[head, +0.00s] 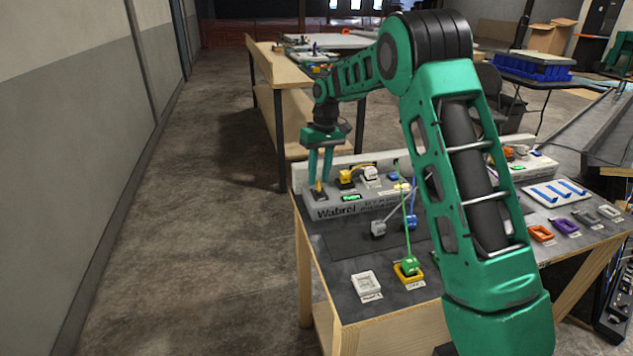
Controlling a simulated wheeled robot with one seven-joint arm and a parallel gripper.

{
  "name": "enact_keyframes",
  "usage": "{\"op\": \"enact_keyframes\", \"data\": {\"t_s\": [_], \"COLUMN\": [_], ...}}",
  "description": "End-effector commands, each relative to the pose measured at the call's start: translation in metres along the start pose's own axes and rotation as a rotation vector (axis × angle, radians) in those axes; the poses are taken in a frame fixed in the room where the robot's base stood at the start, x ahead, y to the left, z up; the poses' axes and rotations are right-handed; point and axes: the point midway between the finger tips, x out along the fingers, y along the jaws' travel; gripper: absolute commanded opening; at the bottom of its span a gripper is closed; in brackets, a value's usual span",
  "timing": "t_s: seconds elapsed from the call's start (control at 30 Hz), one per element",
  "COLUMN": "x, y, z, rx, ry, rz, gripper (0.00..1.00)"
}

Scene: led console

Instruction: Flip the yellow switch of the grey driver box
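The grey driver box (375,206) stands along the back of the table, with "Wabrol" lettering and a lit green display on its front. The yellow switch (318,186) is a small lever at the left end of its top, on a dark plate. My gripper (320,178) points down right above this switch. Its two teal fingers are apart with a gap between them, and no object shows held. The tips are very close to the lever; I cannot tell whether they touch it. Yellow and white plugs (346,176) sit on the box to the right of the gripper.
A green plug (410,265) on a yellow frame, a white socket (366,285) and a grey plug (378,228) with cable lie in front of the box. Coloured frames (541,233) and a white tray (556,192) are at right. My arm hides the table's middle.

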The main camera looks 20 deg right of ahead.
Motion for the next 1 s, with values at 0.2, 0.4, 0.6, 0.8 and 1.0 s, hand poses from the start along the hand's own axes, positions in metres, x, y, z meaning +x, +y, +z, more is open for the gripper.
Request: {"op": "enact_keyframes", "data": {"t_s": [0.2, 0.4, 0.6, 0.8, 1.0], "x": [0.017, 0.019, 0.019, 0.019, 0.018], "y": [0.0, 0.0, 0.0, -0.003, -0.001], "z": [0.0, 0.0, 0.0, -0.001, 0.001], "rx": [-0.001, 0.0, 0.0, 0.0, -0.002], "ry": [0.0, 0.0, 0.0, 0.001, 0.024], "rz": [0.0, 0.0, 0.0, 0.0, 0.006], "gripper": [0.28, 0.28, 0.09, 0.0, 0.0]}}
